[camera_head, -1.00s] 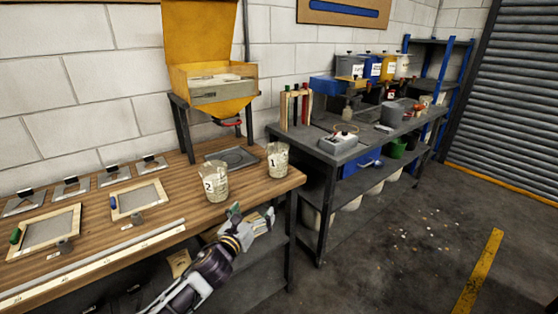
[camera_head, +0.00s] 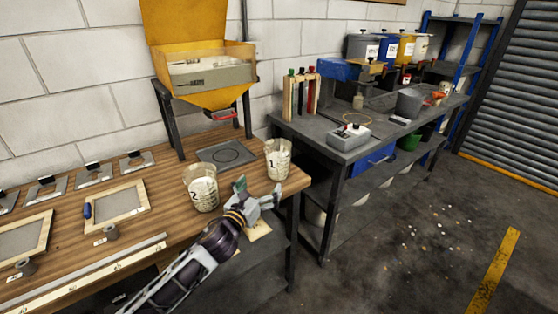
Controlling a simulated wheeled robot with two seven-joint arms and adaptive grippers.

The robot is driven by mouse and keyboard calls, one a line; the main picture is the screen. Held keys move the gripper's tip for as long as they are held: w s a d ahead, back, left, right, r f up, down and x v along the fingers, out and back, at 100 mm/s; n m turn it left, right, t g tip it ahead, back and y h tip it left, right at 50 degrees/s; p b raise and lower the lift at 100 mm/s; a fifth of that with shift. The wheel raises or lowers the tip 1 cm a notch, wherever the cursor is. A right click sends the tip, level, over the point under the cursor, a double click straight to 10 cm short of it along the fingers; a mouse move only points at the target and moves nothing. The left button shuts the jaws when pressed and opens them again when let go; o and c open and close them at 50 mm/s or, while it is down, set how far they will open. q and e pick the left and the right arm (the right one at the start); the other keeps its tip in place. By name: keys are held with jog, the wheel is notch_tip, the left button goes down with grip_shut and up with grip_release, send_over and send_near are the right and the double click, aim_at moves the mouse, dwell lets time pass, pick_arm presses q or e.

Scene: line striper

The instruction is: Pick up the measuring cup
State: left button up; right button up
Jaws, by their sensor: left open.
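Two clear measuring cups stand upright on the wooden bench. The cup marked 2 (camera_head: 202,192) is left of my left gripper, and the cup marked 1 (camera_head: 278,161) is beyond it near the bench's right end. Both hold pale granular material. My left gripper (camera_head: 258,188) is open and empty at the bench's front edge, between the two cups in the picture and nearer than cup 1. Its fingers appear apart from both cups. My right gripper is not in view.
A yellow hopper (camera_head: 195,98) stands behind the cups, with a dark plate (camera_head: 227,154) below it. Framed screens (camera_head: 117,205) and a long ruler (camera_head: 90,272) lie on the left of the bench. A dark metal workbench (camera_head: 342,137) stands to the right.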

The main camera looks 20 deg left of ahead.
aim_at(273, 167)
pick_arm(q)
jog(key=shift+s+r, duration=0.1)
jog(key=shift+s, duration=0.05)
jog(key=shift+w+d, duration=0.15)
jog(key=shift+w, duration=1.3)
jog(key=shift+w+d, duration=0.2)
jog(key=shift+w, duration=1.2)
jog(key=shift+w+d, duration=0.15)
jog(key=shift+w, duration=1.3)
jog(key=shift+w, duration=0.15)
jog(key=shift+w+r, duration=0.15)
jog(key=shift+w, duration=0.45)
jog(key=shift+w+r, duration=0.15)
jog(key=shift+w, duration=0.45)
jog(key=shift+w+d, duration=0.1)
jog(key=shift+w, duration=1.2)
